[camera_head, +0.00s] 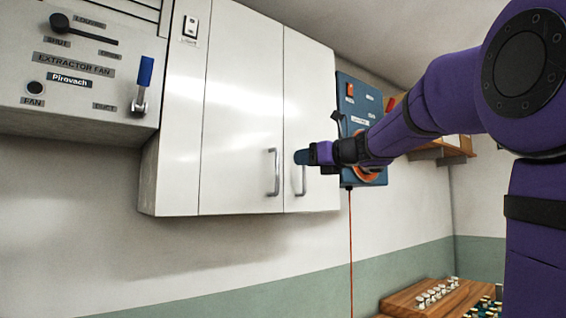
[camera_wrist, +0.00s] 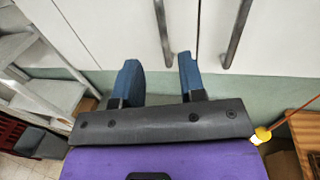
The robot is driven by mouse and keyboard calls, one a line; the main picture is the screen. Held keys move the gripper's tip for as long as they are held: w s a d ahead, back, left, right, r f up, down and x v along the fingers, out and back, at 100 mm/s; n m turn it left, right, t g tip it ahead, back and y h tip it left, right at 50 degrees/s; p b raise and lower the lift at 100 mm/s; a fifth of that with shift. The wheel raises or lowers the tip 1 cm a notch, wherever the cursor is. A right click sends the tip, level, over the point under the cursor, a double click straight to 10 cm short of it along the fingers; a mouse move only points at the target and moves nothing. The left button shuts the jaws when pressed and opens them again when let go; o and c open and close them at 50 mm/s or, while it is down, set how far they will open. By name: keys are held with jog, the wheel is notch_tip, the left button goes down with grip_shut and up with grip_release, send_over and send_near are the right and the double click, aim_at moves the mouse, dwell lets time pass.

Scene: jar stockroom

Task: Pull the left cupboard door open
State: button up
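The white cupboard (camera_head: 178,150) hangs on the wall. Its left door (camera_head: 240,105) and right door (camera_head: 310,90) look shut. The left door's upright bar handle (camera_head: 276,172) is near the seam; the right door's handle (camera_head: 304,182) is just beyond it, partly covered by my gripper. My gripper (camera_head: 302,157) is in front of the doors. In the wrist view my gripper (camera_wrist: 159,65) has its two blue fingers spread, with nothing held. The left handle (camera_wrist: 164,30) lines up with the gap between the fingers, ahead of the tips. The right handle (camera_wrist: 237,33) is outside, to the right.
An extractor fan panel (camera_head: 75,70) with a blue-handled lever (camera_head: 143,85) is left of the cupboard. A blue control box (camera_head: 350,105) is close on the right, behind my arm. A wooden board with knobs (camera_head: 405,300) is low at right.

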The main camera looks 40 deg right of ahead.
send_over(277, 189)
jog(key=shift+w+d+r, duration=0.1)
jog(key=shift+w+d, duration=0.1)
jog(key=shift+w, duration=0.05)
dwell(0.4)
grip_shut()
